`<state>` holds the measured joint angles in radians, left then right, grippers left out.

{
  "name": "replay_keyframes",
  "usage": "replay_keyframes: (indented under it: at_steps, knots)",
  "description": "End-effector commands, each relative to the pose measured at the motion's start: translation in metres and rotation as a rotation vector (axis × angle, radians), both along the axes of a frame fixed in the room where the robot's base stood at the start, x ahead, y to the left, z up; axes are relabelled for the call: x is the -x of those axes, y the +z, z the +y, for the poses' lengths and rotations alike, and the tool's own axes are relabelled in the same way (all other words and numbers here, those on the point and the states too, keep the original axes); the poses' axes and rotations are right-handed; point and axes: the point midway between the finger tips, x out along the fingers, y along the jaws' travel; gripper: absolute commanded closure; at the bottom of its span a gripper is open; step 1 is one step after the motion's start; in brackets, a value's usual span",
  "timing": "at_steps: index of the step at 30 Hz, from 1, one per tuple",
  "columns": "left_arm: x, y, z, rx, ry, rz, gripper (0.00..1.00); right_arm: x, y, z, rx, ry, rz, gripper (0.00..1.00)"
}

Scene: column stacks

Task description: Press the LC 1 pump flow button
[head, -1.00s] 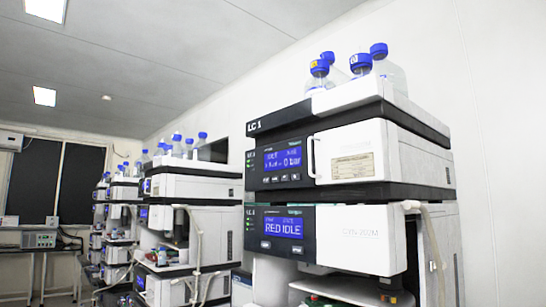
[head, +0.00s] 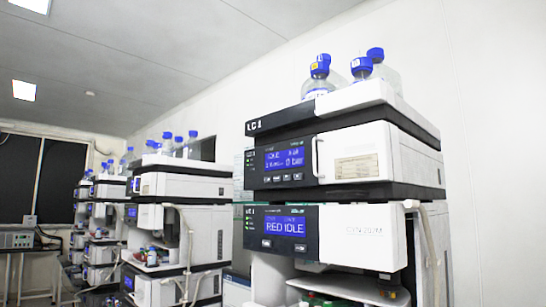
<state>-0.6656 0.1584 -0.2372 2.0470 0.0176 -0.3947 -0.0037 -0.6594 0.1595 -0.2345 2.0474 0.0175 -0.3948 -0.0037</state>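The LC 1 stack stands at the right of the head view, with the label "LC 1" on its top tray (head: 345,98). Below the tray is the pump module (head: 355,153), with a blue screen (head: 284,158) that reads idle and 0 bar. A row of small buttons (head: 281,178) sits under that screen; their labels are too small to read surely. The module below has a blue screen (head: 286,226) reading "RED IDLE" and small buttons under it. Neither of my grippers is in view.
Several blue-capped bottles (head: 362,69) stand on top of the stack. A pale tube (head: 430,240) hangs at its right side. More instrument stacks (head: 185,187) recede to the left, with a dark window (head: 62,178) behind. A white wall rises behind the stack.

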Motion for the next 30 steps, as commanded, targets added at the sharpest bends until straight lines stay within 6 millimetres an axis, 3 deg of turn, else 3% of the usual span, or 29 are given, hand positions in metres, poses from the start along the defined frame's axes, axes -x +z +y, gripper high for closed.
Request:
replay_keyframes:
  at_steps: [2, 12, 30]
  knots:
    - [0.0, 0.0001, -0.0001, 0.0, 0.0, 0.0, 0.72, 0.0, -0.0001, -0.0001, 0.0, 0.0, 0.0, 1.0]
    - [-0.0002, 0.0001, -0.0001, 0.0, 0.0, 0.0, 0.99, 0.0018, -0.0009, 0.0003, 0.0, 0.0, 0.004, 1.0]
    - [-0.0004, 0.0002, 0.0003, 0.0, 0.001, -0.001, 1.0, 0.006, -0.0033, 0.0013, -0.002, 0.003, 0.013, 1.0]
